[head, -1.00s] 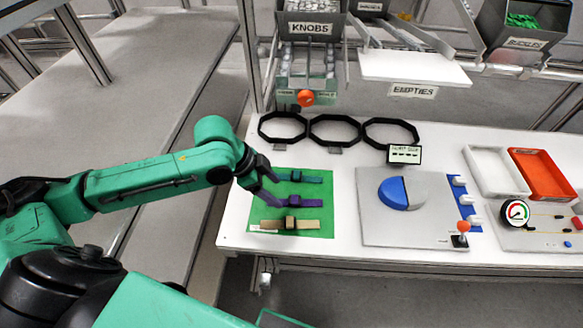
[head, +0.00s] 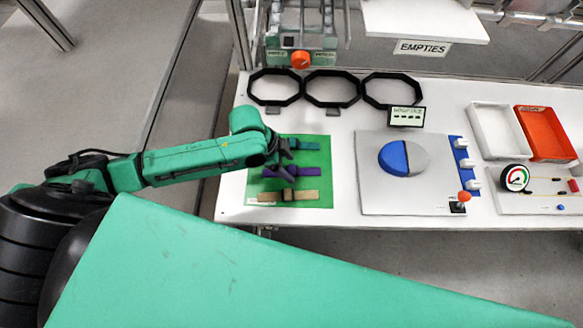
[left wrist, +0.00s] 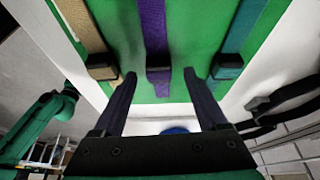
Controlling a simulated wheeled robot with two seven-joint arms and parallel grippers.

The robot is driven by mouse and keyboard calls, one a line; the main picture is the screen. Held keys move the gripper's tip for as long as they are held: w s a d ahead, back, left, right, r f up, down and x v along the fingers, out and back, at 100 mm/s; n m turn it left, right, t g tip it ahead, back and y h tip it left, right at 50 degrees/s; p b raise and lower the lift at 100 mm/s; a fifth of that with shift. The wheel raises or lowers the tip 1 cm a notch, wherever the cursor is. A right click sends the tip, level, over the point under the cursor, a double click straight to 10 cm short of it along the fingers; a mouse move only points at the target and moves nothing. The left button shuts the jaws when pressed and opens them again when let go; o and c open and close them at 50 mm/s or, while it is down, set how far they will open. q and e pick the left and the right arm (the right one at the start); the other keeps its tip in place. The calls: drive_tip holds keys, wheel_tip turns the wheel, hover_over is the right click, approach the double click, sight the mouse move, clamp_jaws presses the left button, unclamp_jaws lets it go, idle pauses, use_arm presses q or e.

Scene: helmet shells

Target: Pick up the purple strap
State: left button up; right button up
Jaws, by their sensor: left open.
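The purple strap (head: 299,171) lies on the green mat (head: 318,200) between a teal strap (head: 307,146) and a tan strap (head: 303,195). In the left wrist view the purple strap (left wrist: 154,35) runs down the picture and its dark buckle (left wrist: 159,82) shows between my two fingers. My left gripper (head: 290,162) is over the mat, its fingers apart on either side of the purple strap and apparently not touching it. It also shows in the left wrist view (left wrist: 160,82), empty. The gripper hides part of the purple strap in the head view. My right gripper is not in view.
Three black rings (head: 333,89) stand behind the mat. A grey board with a blue and grey disc (head: 393,160) lies to the right, with a red-knobbed lever (head: 464,197). White (head: 496,135) and orange (head: 545,133) trays are at the far right.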

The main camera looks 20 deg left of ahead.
use_arm(q)
drive_tip(key=shift+d+f, duration=0.35)
drive_tip(key=shift+f, duration=0.25)
clamp_jaws()
